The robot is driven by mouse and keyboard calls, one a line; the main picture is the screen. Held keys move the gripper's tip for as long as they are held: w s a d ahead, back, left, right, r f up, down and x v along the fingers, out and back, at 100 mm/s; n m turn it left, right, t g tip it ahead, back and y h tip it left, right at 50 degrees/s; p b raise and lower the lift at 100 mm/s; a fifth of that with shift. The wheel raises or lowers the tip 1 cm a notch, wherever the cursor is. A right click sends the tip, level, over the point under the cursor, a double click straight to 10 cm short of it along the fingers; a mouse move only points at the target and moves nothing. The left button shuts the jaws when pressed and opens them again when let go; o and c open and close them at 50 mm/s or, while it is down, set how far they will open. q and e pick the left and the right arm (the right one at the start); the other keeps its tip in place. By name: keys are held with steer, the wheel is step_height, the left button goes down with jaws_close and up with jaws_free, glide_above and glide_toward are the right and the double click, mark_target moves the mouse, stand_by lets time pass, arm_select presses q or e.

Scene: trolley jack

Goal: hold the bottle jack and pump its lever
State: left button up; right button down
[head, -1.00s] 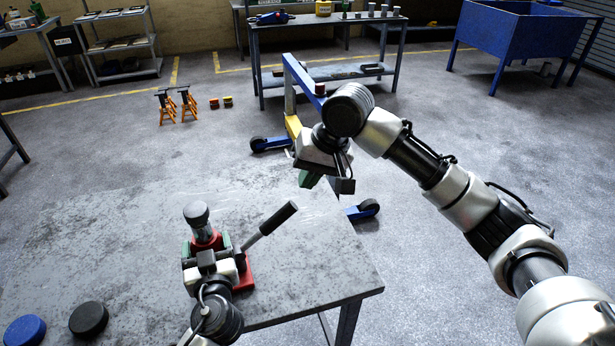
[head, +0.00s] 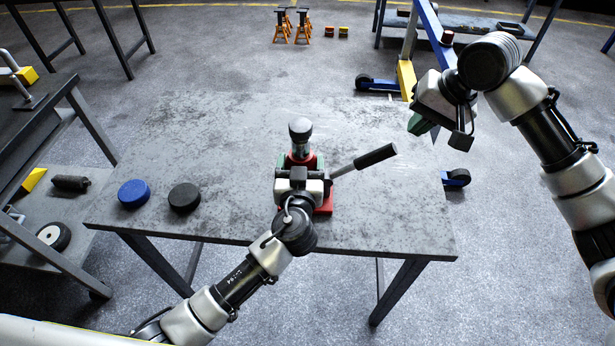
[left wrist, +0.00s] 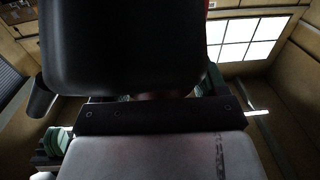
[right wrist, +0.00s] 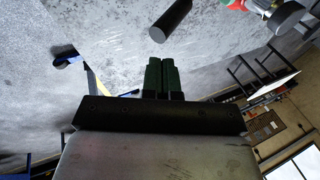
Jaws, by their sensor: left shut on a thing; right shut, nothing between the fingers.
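The red bottle jack (head: 301,157) with a black round top stands upright on the grey metal table (head: 235,125). Its lever (head: 362,160), a metal rod with a black grip, slants up to the right. My left gripper (head: 300,172) is shut on the jack's body from the near side and partly hides it. The left wrist view is mostly blocked by a dark shape. My right gripper (head: 416,125) is shut and empty, above the table's right edge, apart from the lever. In the right wrist view its green fingers (right wrist: 161,75) are together, with the lever grip (right wrist: 171,20) beyond them.
A blue disc (head: 133,193) and a black disc (head: 184,197) lie on the table's left part. A blue and yellow hoist (head: 407,75) stands behind the right gripper. Orange jack stands (head: 292,25) are on the floor behind. A dark workbench (head: 40,125) is at the left.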

mark_target(382, 158)
steer(key=c, duration=1.5)
jaws_free()
steer(key=shift+o, duration=1.3)
steer(key=shift+w+n, duration=0.1)
steer(key=shift+n, duration=0.4)
steer(key=o, duration=0.4)
steer(key=n, duration=0.2)
steer(key=shift+w+n+g, duration=0.25)
steer(key=shift+n+g, duration=0.05)
steer(key=shift+g, duration=0.1)
steer(key=shift+w+a+f+n+g+y, duration=0.1)
steer(key=shift+a+f+n+g, duration=0.55)
steer(key=shift+f+n, duration=1.55)
steer(key=shift+a+f+n+g+y, duration=0.1)
steer(key=shift+a+f+n+g, duration=0.25)
steer(key=shift+a+f+n, duration=1.7)
steer(key=shift+w+d+f+n+g+y, duration=0.1)
steer(key=shift+d+f+n+g, duration=0.3)
steer(key=shift+f+n, duration=1.9)
step_height(382, 158, up, 2)
steer(key=shift+a+r+n, duration=0.1)
steer(key=shift+n, duration=0.95)
